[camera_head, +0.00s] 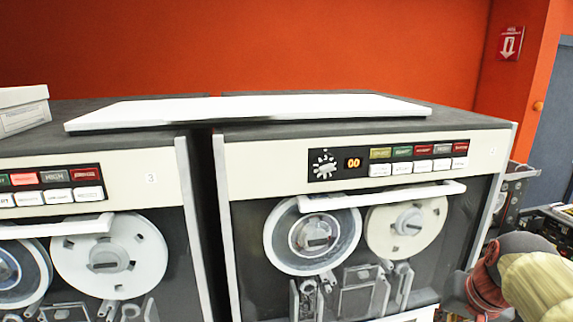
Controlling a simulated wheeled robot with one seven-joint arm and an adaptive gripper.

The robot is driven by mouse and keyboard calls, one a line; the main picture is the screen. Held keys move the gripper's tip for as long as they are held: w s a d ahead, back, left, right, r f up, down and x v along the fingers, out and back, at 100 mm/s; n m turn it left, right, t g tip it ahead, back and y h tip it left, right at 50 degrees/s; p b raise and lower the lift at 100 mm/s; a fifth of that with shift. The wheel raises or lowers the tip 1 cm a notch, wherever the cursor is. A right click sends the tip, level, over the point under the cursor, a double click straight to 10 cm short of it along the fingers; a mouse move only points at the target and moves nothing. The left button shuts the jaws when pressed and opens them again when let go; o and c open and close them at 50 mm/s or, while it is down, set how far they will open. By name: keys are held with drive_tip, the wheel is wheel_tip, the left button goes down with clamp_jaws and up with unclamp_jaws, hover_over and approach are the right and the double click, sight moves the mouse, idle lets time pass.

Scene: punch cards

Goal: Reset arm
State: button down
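My gripper's fingers do not show in the head view. A beige, dull red and dark grey rounded shape, which looks like part of my arm, enters at the lower right corner. It overlaps the view of the right tape machine's right edge. I cannot tell whether it touches the machine.
Two tape machines stand side by side, the left one (130,180) and the right one (470,220), with reels and button rows. A white flat panel (250,108) lies across their tops. A white box (22,112) sits at left. An orange wall (250,45) is behind.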

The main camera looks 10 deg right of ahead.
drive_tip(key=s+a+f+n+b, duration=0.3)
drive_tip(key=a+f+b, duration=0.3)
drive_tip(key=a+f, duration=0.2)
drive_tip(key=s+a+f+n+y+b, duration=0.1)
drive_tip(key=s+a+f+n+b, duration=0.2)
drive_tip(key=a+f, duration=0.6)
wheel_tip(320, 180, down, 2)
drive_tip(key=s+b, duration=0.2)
drive_tip(key=b, duration=0.1)
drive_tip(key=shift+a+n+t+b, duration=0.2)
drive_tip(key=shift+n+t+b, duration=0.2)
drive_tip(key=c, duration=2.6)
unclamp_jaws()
